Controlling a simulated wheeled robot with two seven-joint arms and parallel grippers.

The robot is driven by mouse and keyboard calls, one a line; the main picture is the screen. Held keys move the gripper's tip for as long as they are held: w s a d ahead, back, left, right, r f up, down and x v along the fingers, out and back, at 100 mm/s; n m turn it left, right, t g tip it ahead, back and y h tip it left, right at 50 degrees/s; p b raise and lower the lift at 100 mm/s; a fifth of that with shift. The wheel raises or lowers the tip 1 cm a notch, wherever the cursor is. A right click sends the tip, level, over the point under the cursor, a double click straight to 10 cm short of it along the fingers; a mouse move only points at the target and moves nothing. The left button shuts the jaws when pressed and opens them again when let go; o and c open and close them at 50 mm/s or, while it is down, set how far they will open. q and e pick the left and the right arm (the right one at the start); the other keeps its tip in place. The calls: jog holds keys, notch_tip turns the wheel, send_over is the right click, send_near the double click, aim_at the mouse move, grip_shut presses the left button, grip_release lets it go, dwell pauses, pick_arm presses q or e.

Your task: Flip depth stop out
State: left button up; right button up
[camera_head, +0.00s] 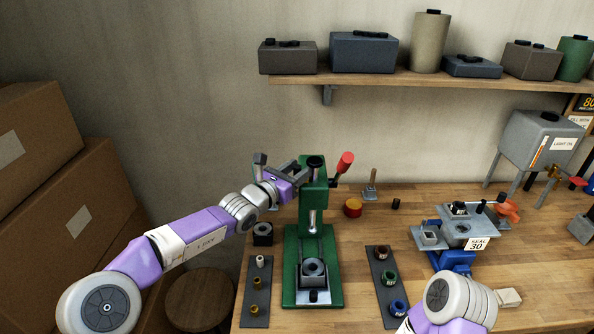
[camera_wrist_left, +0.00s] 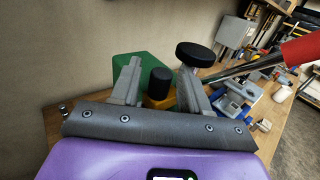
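The green press (camera_head: 291,255) stands on the bench, with a red-gripped lever (camera_head: 342,167) at its upper right. My left gripper (camera_head: 281,166) is at the upper left of the press head. In the left wrist view its two fingers stand apart, and a black-topped post (camera_wrist_left: 161,80) on a yellow-orange base shows between them. This may be the depth stop; I cannot tell whether the fingers touch it. A round black knob (camera_wrist_left: 195,54) shows above the right finger, and the red grip (camera_wrist_left: 300,50) is farther right. My right gripper is out of view.
Trays with small rings (camera_head: 257,290) (camera_head: 385,279) flank the press base. A grey-and-blue fixture (camera_head: 455,260) marked SEAL 30 stands at right. A shelf (camera_head: 400,80) with boxes is above. Cardboard boxes (camera_head: 70,180) and a stool (camera_head: 198,290) are at left.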

pick_arm(q)
grip_shut()
jog(key=a+p, duration=0.2)
jog(key=shift+a+r, duration=0.2)
jog(key=shift+a, duration=0.1)
jog(key=shift+w+a+f, duration=0.1)
jog(key=shift+a+f, duration=0.05)
jog(key=shift+a, duration=0.25)
jog(key=shift+o, duration=0.4)
grip_release()
